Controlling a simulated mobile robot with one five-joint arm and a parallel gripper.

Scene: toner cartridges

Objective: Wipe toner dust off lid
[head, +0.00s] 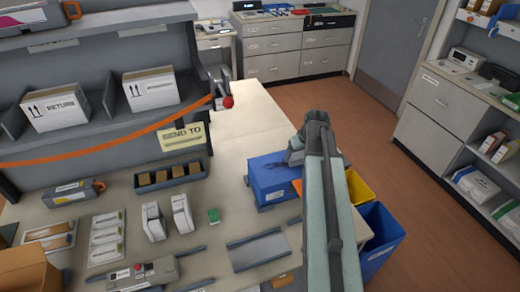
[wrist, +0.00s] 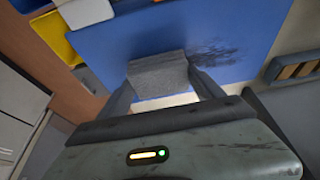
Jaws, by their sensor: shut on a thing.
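The blue lid (head: 262,178) is the top of a blue box on the right part of the worktop in the head view. In the wrist view the blue lid (wrist: 110,50) fills much of the upper middle. A dark smudge of toner dust (wrist: 212,52) lies on it, right of centre. My gripper (head: 292,157) is over the lid. In the wrist view its two fingers are shut on a grey pad (wrist: 160,72), which sits left of the smudge. Whether the pad touches the lid is not clear. My arm hides the lid's right side in the head view.
A yellow bin (head: 358,187) and a blue bin (head: 380,240) stand right of the box, partly behind my arm. A grey tray (head: 258,250) lies in front of the box. White cartons (head: 182,215) and a green item (head: 213,215) stand to its left. The worktop behind is clear.

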